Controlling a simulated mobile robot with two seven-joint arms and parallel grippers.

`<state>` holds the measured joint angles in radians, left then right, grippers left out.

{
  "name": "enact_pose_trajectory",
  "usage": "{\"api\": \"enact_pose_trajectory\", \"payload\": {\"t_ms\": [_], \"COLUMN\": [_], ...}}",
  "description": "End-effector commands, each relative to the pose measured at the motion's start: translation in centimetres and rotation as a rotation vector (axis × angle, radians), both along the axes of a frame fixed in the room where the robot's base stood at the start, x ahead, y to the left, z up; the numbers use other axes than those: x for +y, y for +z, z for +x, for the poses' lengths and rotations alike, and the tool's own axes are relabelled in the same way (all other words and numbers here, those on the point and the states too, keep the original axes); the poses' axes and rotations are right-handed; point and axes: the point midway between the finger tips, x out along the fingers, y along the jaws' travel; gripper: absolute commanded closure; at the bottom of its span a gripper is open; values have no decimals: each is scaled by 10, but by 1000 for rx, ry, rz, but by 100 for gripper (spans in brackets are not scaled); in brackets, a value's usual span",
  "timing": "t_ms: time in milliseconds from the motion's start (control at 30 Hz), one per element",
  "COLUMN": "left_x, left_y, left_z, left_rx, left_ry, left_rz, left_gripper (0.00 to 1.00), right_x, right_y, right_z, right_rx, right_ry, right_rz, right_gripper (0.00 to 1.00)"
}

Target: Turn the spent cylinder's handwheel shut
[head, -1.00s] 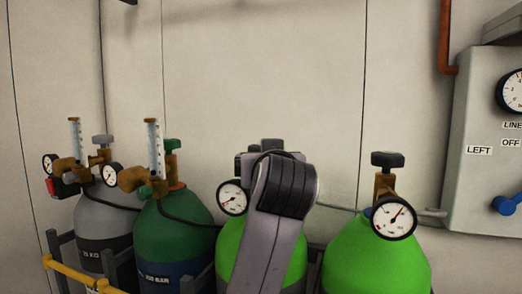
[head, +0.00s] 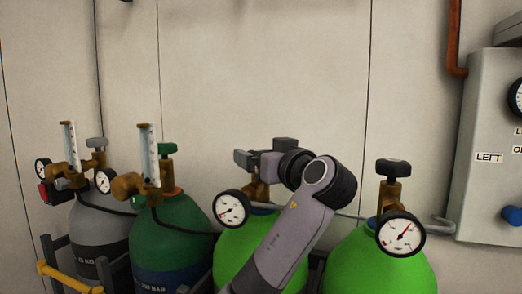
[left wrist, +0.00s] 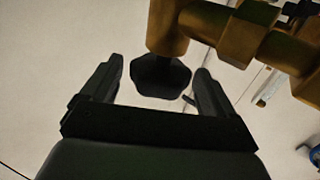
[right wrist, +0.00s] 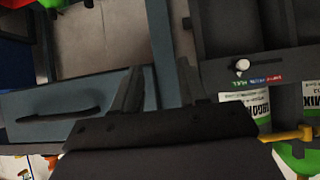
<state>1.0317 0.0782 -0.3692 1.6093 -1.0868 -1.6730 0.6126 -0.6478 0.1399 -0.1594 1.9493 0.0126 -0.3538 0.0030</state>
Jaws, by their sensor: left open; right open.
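The left bright green cylinder (head: 232,249) has a brass valve and a gauge (head: 231,209) whose needle points low and to the left. My left gripper (head: 262,158) is at the top of that valve, largely hiding it in the head view. In the left wrist view, the dark handwheel (left wrist: 160,78) lies between the open fingers, with a visible gap on each side. The brass valve body (left wrist: 215,30) shows beyond it. My right gripper (right wrist: 158,85) is open and holds nothing.
The right bright green cylinder (head: 375,265) has a gauge (head: 400,234) reading higher. A dark green cylinder (head: 172,243) and a grey cylinder (head: 98,235) stand to the left. A grey panel (head: 487,190) is on the right wall.

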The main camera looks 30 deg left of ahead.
Motion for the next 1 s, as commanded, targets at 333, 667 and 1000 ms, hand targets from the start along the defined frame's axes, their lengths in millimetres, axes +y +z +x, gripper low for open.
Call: {"api": "enact_pose_trajectory", "payload": {"t_ms": [333,667,1000], "left_x": [8,8,8], "left_y": [0,0,-4], "left_z": [4,4,3], "left_rx": [0,0,-5], "left_ry": [-1,-2,-161], "left_rz": [-1,0,-6], "left_gripper": [12,64,64], "right_x": [0,0,0], "right_y": [2,2,-16], "right_z": [0,0,-1], "right_rx": [1,1,2], "right_ry": [0,-1,-1], "right_rz": [0,1,0], "right_gripper": [57,57,57]}}
